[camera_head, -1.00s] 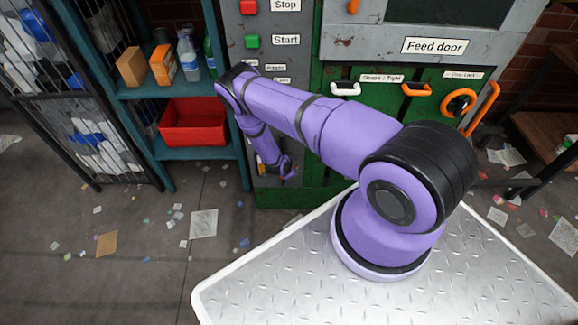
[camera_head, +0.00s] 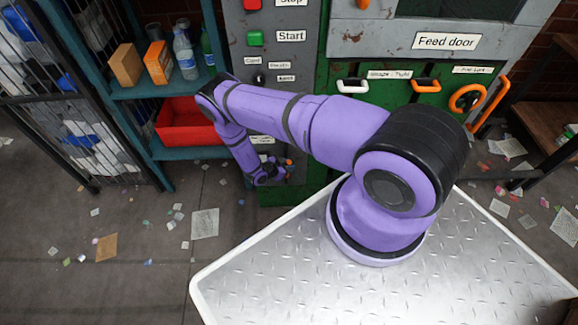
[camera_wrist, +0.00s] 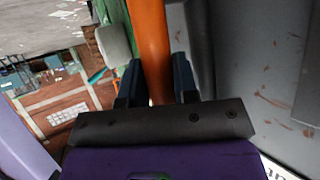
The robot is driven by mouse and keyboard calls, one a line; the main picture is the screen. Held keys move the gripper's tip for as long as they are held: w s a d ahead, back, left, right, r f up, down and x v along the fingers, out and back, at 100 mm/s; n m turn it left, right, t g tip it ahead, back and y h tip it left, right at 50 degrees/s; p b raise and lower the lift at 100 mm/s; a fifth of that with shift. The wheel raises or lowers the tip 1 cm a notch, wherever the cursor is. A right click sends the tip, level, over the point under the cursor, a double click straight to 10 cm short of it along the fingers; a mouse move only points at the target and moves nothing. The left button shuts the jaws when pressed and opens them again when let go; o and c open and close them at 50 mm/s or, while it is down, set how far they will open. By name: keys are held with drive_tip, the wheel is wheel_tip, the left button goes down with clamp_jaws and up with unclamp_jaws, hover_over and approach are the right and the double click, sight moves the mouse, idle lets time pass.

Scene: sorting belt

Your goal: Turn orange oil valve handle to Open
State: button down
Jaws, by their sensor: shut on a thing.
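The orange valve handle (camera_wrist: 148,45) shows in the wrist view as a long bar running between the two dark fingers of my gripper (camera_wrist: 156,80). The gripper is shut on it. In the head view my gripper (camera_head: 272,174) is low at the grey control panel, and a small orange bit of the handle (camera_head: 289,162) shows just beyond it. The valve body and any Open mark cannot be made out; the arm and fingers hide much of that area.
The grey panel carries a green Start button (camera_head: 255,38). A teal shelf with a red bin (camera_head: 185,125) stands at left. Other handles, one orange (camera_head: 426,86) and one white (camera_head: 353,85), sit on the green machine at right. Paper scraps litter the floor.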

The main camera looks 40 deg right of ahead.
idle(0.3)
drive_tip(key=c, duration=0.9)
unclamp_jaws()
drive_tip(key=shift+c, duration=0.2)
drive_tip(key=shift+o, duration=0.3)
